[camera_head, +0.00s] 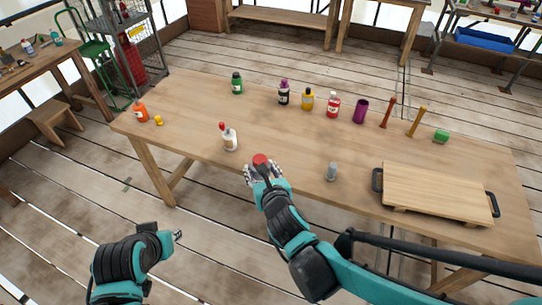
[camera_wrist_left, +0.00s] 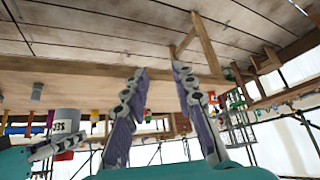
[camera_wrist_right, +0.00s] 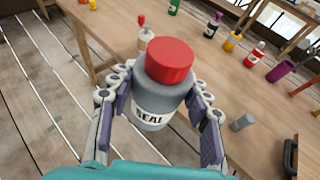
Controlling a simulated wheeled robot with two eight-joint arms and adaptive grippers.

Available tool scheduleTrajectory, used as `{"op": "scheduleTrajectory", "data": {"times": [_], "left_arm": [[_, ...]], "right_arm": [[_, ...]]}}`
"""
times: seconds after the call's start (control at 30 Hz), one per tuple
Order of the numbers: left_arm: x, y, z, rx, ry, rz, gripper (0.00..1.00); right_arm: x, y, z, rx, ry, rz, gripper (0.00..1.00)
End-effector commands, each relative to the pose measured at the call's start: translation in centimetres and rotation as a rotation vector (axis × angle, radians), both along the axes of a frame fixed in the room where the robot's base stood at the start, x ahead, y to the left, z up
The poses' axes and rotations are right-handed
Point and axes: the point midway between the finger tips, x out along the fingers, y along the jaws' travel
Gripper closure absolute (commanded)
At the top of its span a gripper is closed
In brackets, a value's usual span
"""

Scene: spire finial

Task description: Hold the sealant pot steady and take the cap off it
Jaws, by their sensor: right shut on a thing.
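The sealant pot is a grey jar labelled SEAL (camera_wrist_right: 152,108) with a red cap (camera_wrist_right: 170,61) on top, large in the right wrist view. My right gripper (camera_wrist_right: 158,104) is shut on the jar's body, one finger on each side. In the head view the red cap (camera_head: 261,160) shows above the right gripper, near the table's front edge. The pot also shows in the left wrist view (camera_wrist_left: 66,122), inverted, with its cap at the bottom. My left gripper (camera_head: 178,236) is in front of the table, apart from the pot. Its fingers (camera_wrist_left: 158,72) are spread and empty.
On the wooden table (camera_head: 185,105) a white bottle (camera_head: 229,139) stands left of the pot and a grey cylinder (camera_head: 331,171) right of it. A wooden board with black handles (camera_head: 437,188) lies at the right. Several coloured bottles stand behind. Floor space between my arms is clear.

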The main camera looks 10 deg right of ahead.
Motion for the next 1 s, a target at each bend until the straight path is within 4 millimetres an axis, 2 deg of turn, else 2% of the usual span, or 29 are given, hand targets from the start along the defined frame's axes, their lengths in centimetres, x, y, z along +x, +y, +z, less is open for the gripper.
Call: {"op": "scheduleTrajectory", "data": {"times": [0.17, 0.27, 0.4, 0.6, 0.8, 1.0], "left_arm": [[2.2, -1.9, 2.9, 0.105, 0.053, -0.209, 0.51], [4.2, -3.9, 5.4, 0.208, 0.105, -0.427, 0.51], [7.1, -7.4, 8.7, 0.356, 0.171, -0.781, 0.51], [10.7, -13.2, 12.3, 0.538, 0.238, -1.305, 0.51], [13.2, -19.6, 14.5, 0.675, 0.266, -1.834, 0.51], [14.2, -24.5, 15.3, 0.746, 0.256, -2.237, 0.51]], "right_arm": [[0.0, 0.1, 0.1, -0.002, -0.001, 0.006, 1.0], [0.0, 0.1, 0.1, -0.001, -0.001, 0.006, 1.0], [0.0, 0.1, 0.1, -0.001, -0.001, 0.005, 1.0], [0.0, 0.1, 0.1, -0.001, -0.001, 0.005, 1.0], [0.0, 0.1, 0.1, -0.001, -0.001, 0.005, 1.0], [0.0, 0.1, 0.1, 0.0, -0.001, 0.004, 1.0]]}}
